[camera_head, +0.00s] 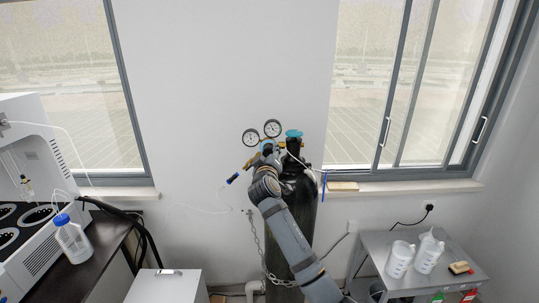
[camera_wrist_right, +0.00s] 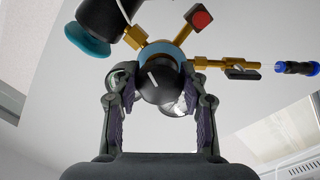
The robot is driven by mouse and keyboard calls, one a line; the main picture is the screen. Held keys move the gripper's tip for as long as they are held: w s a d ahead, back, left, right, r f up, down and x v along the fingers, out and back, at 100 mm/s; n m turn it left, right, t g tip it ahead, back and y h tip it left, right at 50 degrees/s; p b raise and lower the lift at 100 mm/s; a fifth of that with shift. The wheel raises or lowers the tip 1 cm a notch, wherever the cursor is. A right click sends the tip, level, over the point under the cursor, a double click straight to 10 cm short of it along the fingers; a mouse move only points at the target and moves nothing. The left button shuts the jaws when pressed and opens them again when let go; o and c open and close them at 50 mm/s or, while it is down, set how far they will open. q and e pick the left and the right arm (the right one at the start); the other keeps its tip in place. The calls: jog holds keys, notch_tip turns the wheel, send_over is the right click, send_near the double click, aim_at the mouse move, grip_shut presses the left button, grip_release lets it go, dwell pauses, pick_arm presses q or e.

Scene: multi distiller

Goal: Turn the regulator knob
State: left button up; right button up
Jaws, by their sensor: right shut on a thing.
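The regulator knob (camera_wrist_right: 160,84) is black with a white line and shows in the right wrist view. It sits on the brass and blue regulator body (camera_wrist_right: 182,52). My right gripper (camera_wrist_right: 159,98) is shut on the knob, one finger on each side of it. In the head view my right gripper (camera_head: 267,166) is at the regulator, below two round gauges (camera_head: 261,133), and the arm hides the knob. The black gas cylinder (camera_head: 302,193) stands behind my right arm. My left gripper is not in view.
A turquoise valve handwheel (camera_head: 293,134) tops the cylinder. A chain (camera_head: 258,240) hangs beside it. A grey trolley (camera_head: 398,277) with white jugs stands at right. A white machine (camera_head: 40,215) and a blue-capped bottle (camera_head: 72,240) are at left.

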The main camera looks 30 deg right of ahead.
jog(key=shift+f+m+b, duration=0.3)
jog(key=shift+m+b, duration=0.3)
jog(key=shift+b, duration=0.45)
jog(key=shift+r+m, duration=0.15)
jog(key=shift+m, duration=0.15)
jog(key=shift+r, duration=0.1)
jog(key=o, duration=1.2)
jog(key=shift+c, duration=0.2)
jog(key=shift+a, duration=0.1)
jog(key=v, duration=1.2)
jog(key=shift+r, duration=0.1)
